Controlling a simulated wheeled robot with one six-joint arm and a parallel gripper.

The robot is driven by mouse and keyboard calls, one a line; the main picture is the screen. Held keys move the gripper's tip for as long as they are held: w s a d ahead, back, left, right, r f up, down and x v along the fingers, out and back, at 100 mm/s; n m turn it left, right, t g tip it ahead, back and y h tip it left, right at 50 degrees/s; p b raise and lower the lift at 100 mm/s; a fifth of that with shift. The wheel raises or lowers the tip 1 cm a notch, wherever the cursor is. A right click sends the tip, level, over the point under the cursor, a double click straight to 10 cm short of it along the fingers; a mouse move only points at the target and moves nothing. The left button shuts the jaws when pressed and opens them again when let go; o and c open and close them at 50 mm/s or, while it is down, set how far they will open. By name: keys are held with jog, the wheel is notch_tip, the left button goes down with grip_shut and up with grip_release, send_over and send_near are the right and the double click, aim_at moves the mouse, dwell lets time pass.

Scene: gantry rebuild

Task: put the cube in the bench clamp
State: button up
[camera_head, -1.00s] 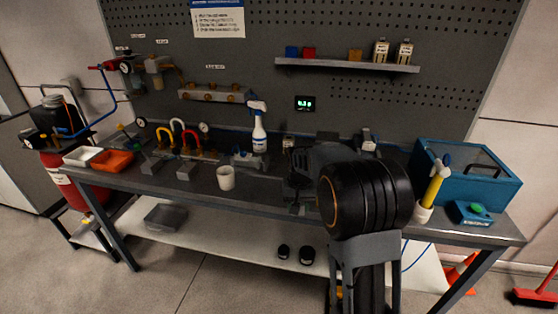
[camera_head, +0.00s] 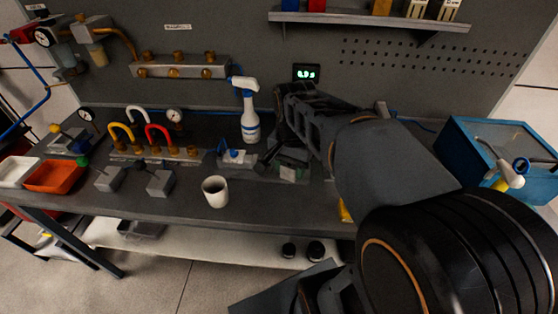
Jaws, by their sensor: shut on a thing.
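My gripper (camera_head: 278,160) points down over the middle of the bench, right of the spray bottle. It is dark and partly hidden by my own wrist. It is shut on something. A small pale block face (camera_head: 288,174) shows at the gripper and is probably the cube; its edges are too dim to tell apart. A small fixture with a blue part on a grey plate (camera_head: 237,157), which looks like the bench clamp, sits just left of the gripper. I cannot tell whether the block touches the bench.
A spray bottle (camera_head: 249,115) stands behind the fixture and a white cup (camera_head: 215,191) in front of it. Grey blocks (camera_head: 160,183) and coloured hooks (camera_head: 157,136) are to the left. A blue case (camera_head: 500,150) stands at the right. The shelf (camera_head: 370,20) overhangs behind.

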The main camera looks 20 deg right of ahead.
jog(key=w+d+f, duration=0.1)
jog(key=w+f, duration=0.2)
jog(key=w, duration=0.1)
jog(key=w+d+f+p, duration=0.1)
jog(key=w+d+f, duration=0.1)
jog(key=w+f, duration=0.1)
jog(key=w+d+f, duration=0.1)
jog(key=w+f, duration=0.2)
jog(key=w, duration=0.2)
jog(key=shift+d+p, duration=0.15)
jog(key=shift+p, duration=0.2)
jog(key=shift+w+d+f, duration=0.1)
jog(key=shift+w+f, duration=0.2)
jog(key=shift+f, duration=1.55)
jog(key=shift+f, duration=0.2)
jog(key=o, duration=1.1)
jog(key=shift+o, duration=0.2)
jog(key=shift+r, duration=0.1)
